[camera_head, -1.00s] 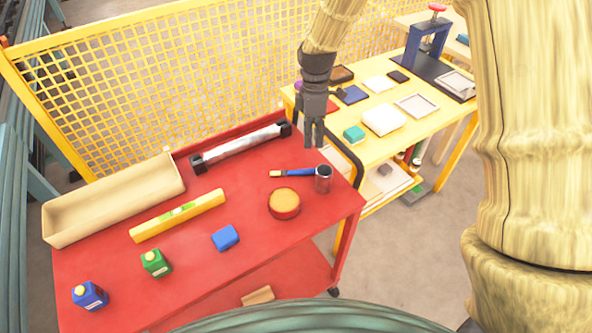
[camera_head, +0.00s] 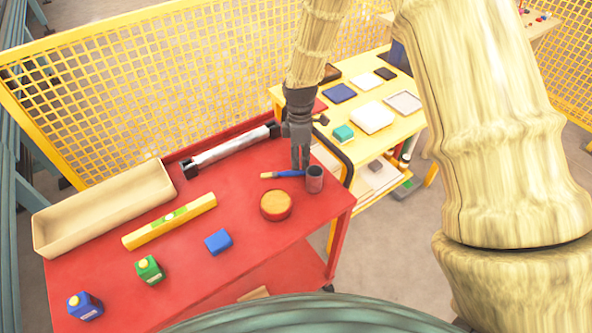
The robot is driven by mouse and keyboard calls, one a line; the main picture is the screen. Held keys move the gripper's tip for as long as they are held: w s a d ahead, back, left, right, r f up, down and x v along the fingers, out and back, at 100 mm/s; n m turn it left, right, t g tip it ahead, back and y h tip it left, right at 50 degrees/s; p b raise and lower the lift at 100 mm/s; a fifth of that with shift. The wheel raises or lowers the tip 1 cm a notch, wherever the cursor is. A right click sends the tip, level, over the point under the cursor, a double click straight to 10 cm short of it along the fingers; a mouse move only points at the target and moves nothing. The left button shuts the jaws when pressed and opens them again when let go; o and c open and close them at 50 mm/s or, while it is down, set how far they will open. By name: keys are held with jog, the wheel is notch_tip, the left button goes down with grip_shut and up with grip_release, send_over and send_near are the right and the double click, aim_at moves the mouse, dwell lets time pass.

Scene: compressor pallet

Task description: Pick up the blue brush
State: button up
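The blue brush (camera_head: 289,173) lies flat on the red cart top (camera_head: 190,262), near its right end. Its blue handle points right toward a dark grey cup, and its pale tip is at the left. My gripper (camera_head: 300,166) hangs fingers down, with its tips just above or behind the handle. I cannot tell whether it touches the brush. The fingers look close together, and too small to show whether they are open. Nothing is visibly held.
The grey cup (camera_head: 314,179) stands close to the handle's right end. A round orange-topped tin (camera_head: 276,205) is in front. A roll (camera_head: 230,146) lies behind left. A yellow table (camera_head: 393,142) with several items stands at right, and a yellow mesh fence (camera_head: 150,90) behind.

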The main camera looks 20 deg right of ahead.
aim_at(301, 170)
jog(key=shift+s+f+p, duration=0.15)
jog(key=shift+f+p, duration=0.05)
jog(key=shift+f, duration=0.55)
jog(key=shift+s+f+p, duration=0.1)
jog(key=shift+f+p, duration=0.1)
jog(key=shift+f, duration=0.55)
grip_shut()
